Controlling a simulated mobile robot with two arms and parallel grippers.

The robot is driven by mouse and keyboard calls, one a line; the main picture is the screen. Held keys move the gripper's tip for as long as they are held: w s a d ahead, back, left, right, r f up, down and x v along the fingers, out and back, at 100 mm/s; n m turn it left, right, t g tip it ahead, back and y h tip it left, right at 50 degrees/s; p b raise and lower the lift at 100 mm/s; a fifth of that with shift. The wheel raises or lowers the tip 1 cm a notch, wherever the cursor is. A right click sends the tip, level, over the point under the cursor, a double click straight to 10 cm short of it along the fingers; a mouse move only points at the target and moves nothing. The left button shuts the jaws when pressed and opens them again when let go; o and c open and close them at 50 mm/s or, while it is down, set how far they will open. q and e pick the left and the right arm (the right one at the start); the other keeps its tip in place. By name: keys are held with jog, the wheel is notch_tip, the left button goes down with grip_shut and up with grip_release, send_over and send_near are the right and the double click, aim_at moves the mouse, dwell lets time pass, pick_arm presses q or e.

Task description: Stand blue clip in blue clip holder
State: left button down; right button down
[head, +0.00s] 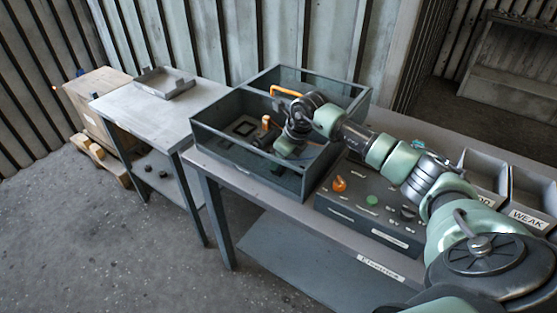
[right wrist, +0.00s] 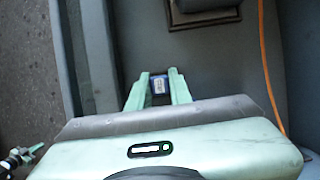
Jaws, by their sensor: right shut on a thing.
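My right gripper (head: 287,149) reaches down inside the open-topped, dark-walled housing (head: 247,165). In the right wrist view its two pale green fingers (right wrist: 158,91) are shut on a small blue thing with a whitish face, which looks like the blue clip (right wrist: 158,84). In the head view the clip is hidden by the gripper and arm. I cannot make out the blue clip holder for certain in either view.
Inside the housing are a square dark frame (right wrist: 203,11), an orange peg (head: 265,122) and an orange cable (right wrist: 266,60). A control panel (head: 372,201) and grey bins (head: 530,190) stand to the right. A side table with a tray (head: 164,83) stands left.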

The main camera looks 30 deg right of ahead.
jog(key=shift+f, duration=0.15)
jog(key=c, duration=1.2)
grip_release()
jog(key=b+v, duration=0.2)
jog(key=v, duration=0.6)
